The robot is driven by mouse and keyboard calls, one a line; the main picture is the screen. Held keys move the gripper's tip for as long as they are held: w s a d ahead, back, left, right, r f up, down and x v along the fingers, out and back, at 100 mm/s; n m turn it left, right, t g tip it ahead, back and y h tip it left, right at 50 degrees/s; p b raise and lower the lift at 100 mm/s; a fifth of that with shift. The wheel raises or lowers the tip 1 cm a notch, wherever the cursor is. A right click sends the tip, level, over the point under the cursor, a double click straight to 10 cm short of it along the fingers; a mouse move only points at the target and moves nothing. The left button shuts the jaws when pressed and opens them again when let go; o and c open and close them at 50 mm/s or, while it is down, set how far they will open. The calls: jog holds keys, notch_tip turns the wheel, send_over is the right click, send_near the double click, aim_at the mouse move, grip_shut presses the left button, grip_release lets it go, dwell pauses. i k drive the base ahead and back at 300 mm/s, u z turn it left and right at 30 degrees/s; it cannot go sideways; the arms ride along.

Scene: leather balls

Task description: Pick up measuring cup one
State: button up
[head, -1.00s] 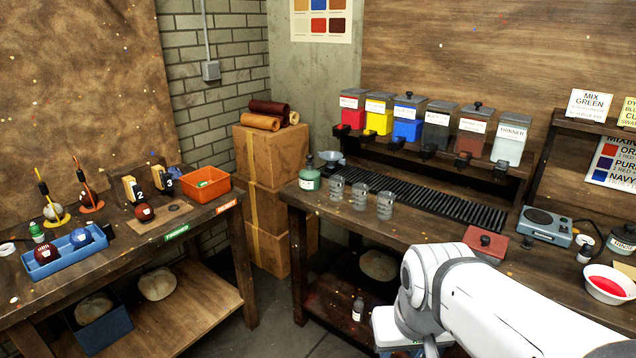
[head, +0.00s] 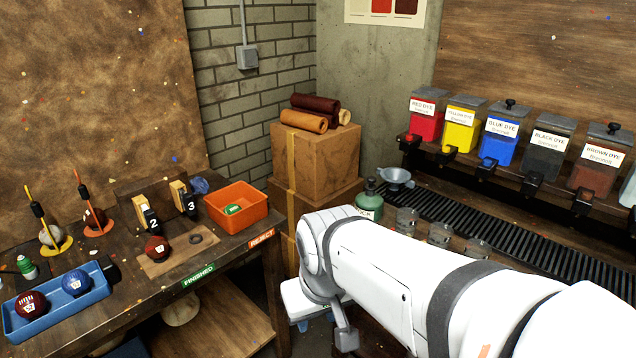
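Three clear measuring cups stand in a row at the front edge of the right bench, partly hidden behind my white arm. The left cup (head: 407,220) is closest to the green bottle, the middle cup (head: 440,233) is beside it, and the right cup (head: 477,246) is furthest along. I cannot read which one is numbered one. My arm reaches across the front of the bench, and its wrist end hangs low, left of the cups and apart from them. My gripper's fingers cannot be made out.
A green bottle (head: 369,204) and a grey funnel (head: 396,179) stand by the cups. A black slatted drip tray (head: 500,226) runs behind them under the dye dispensers. The left bench holds a blue ball tray (head: 55,308) and an orange bin (head: 236,207). Stacked boxes (head: 318,160) fill the corner.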

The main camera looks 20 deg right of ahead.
aim_at(406, 226)
jog(key=z, duration=0.3)
jog(key=i, duration=1)
jog(key=z, duration=0.65)
jog(key=k, duration=0.9)
jog(key=z, duration=0.15)
jog(key=i, duration=0.9)
jog(key=u, duration=0.05)
